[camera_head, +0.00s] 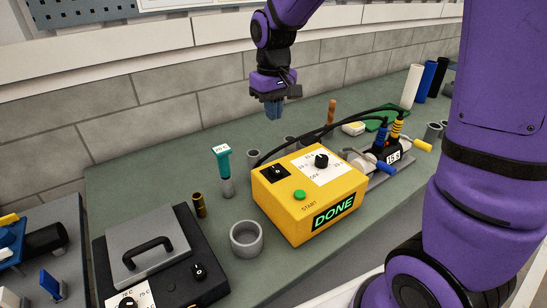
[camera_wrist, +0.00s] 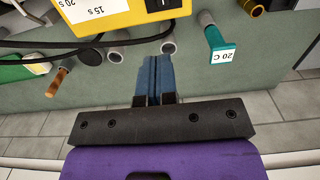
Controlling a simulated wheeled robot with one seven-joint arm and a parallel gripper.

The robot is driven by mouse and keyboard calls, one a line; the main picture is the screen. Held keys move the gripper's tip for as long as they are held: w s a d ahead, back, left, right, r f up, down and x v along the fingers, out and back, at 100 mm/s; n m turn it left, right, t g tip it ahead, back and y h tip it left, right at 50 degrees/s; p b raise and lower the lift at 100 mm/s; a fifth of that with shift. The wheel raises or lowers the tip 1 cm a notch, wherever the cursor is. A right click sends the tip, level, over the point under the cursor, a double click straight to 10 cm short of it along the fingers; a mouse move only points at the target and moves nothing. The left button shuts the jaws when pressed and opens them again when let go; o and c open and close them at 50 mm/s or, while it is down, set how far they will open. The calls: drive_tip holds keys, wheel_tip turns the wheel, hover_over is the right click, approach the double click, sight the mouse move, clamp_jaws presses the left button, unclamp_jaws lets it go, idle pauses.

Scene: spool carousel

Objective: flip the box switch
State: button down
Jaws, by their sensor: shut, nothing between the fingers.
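The yellow box (camera_head: 283,208) stands on the green bench in the head view, with a black rocker switch (camera_head: 273,172) at the back left of its top. A black dial, a green START button (camera_head: 299,195) and a display reading DONE (camera_head: 333,211) are also on it. In the wrist view the yellow box (camera_wrist: 100,16) is cut off at the top edge, and part of the black switch (camera_wrist: 160,4) shows there. My gripper (camera_head: 274,110) hangs above the bench behind the box, apart from it. Its blue fingers (camera_wrist: 154,70) are shut and empty.
A teal-topped tool (camera_head: 223,162) marked 20 C stands left of the box. A grey ring (camera_head: 247,238) and a dark lidded unit (camera_head: 150,255) are at the front left. Black cables (camera_head: 330,128) arch behind the box toward a 15 S unit (camera_head: 386,155).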

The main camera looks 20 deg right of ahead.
sight(277, 168)
drive_tip(key=shift+f, duration=0.1)
wheel_tip(277, 168, down, 14)
drive_tip(key=shift+r, duration=0.1)
idle(0.5)
drive_tip(key=shift+f+g, duration=0.55)
drive_tip(key=shift+g, duration=0.25)
drive_tip(key=shift+s, duration=0.1)
drive_tip(key=shift+f, duration=0.1)
drive_tip(key=shift+s+r, duration=0.2)
drive_tip(key=shift+s, duration=0.15)
drive_tip(key=shift+s+d+r, duration=0.1)
drive_tip(key=shift+s+r, duration=0.05)
drive_tip(key=shift+s, duration=0.15)
